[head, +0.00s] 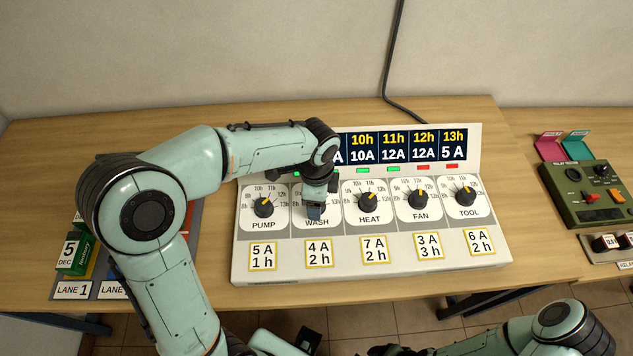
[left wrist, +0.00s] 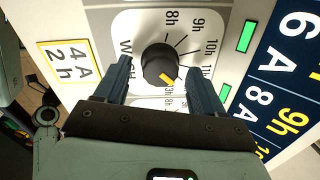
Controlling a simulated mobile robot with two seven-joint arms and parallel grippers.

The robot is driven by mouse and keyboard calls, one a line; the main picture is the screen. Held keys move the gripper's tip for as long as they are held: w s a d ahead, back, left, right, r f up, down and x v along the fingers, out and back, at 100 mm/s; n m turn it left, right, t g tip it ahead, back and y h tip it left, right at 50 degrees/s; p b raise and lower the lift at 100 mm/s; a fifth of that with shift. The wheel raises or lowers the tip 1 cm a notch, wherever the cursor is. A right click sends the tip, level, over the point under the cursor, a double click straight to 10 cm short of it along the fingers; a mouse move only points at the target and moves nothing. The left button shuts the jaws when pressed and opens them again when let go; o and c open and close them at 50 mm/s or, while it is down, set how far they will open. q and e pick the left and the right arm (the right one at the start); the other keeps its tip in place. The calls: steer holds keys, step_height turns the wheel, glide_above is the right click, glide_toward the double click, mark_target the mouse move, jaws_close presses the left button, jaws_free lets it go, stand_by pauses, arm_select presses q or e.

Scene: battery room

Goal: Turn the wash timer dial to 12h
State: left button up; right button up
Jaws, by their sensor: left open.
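The wash dial (left wrist: 158,65) is a black knob with a yellow pointer on a white plate. In the left wrist view its pointer aims down and right, between the 11h and 13h labels; the 12h label is hidden behind a finger. My left gripper (head: 314,213) is over the wash dial and mostly hides it in the head view. In the left wrist view my left gripper (left wrist: 160,66) is open, one finger on each side of the knob, with gaps visible. My right arm shows at the bottom right of the head view, its gripper out of frame.
Pump (head: 263,207), heat (head: 368,202), fan (head: 418,199) and tool (head: 464,196) dials flank the wash dial. A display (head: 410,146) stands behind them, partly covered by my left arm. A green relay box (head: 600,196) sits at the right. A battery rack is at the left.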

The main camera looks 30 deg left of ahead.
arm_select(q)
step_height(320, 180, up, 12)
steer(key=p, duration=0.1)
steer(key=shift+s+r+p, duration=0.15)
steer(key=shift+s+p, duration=0.05)
steer(key=shift+p, duration=0.1)
arm_select(e)
steer(key=shift+w+r, duration=0.7)
steer(key=shift+r, duration=0.3)
